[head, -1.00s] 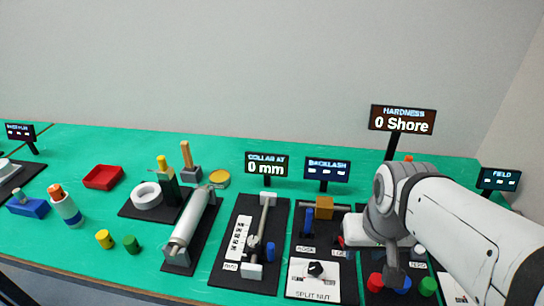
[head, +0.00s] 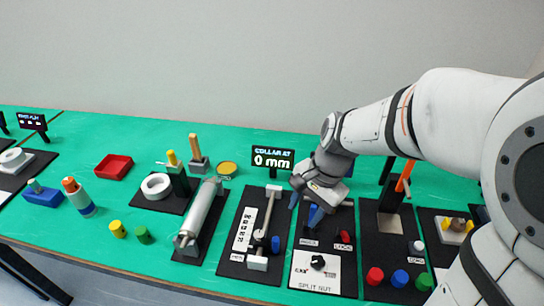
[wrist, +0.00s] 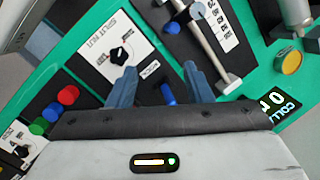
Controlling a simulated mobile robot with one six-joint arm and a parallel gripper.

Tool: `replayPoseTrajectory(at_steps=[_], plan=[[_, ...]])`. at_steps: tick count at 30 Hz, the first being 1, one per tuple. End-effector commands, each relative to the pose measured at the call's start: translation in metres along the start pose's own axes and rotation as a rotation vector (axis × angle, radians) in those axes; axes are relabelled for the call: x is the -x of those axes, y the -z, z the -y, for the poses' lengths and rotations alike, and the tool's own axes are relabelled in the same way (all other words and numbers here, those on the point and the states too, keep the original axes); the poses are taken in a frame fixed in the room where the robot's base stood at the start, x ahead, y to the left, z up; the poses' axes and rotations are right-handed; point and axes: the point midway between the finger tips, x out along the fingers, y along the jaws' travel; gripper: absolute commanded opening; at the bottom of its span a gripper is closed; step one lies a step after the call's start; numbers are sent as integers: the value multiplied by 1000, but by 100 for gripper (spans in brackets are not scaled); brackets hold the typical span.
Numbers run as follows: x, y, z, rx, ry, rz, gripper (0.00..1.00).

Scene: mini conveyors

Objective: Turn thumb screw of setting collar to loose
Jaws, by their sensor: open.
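The setting collar (wrist: 198,11) sits on a grey rod on a black board, near the rod's front end, below the "COLLAR AT 0 mm" display (head: 272,158). Its blue thumb screw (head: 275,243) sticks out to the right of the rod. The thumb screw also shows at the top of the wrist view (wrist: 172,28). My gripper (head: 304,206) is open and empty, pointing down over the neighbouring split nut board, right of and behind the thumb screw. In the wrist view its fingers (wrist: 160,69) are spread, touching neither the thumb screw nor the collar.
A blue upright piece (wrist: 168,94) on the split nut board shows between my fingers. The split nut board also carries a black knob (head: 318,261). Red, blue and green buttons (head: 400,278) stand to the right. A grey roller (head: 201,215) stands left of the collar board.

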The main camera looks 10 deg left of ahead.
Motion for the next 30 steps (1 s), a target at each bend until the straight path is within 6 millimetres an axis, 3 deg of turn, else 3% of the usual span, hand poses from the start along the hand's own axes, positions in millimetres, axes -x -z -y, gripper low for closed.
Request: replayPoseTrajectory(at_steps=[3,9,14,24,30], plan=[[-13,-11,35,-174,-21,87,46],[-34,-22,63,-352,-49,155,46],[-48,-26,66,-384,-57,167,46],[-100,-34,64,-383,-56,165,46],[-113,-36,64,-383,-55,163,46]])
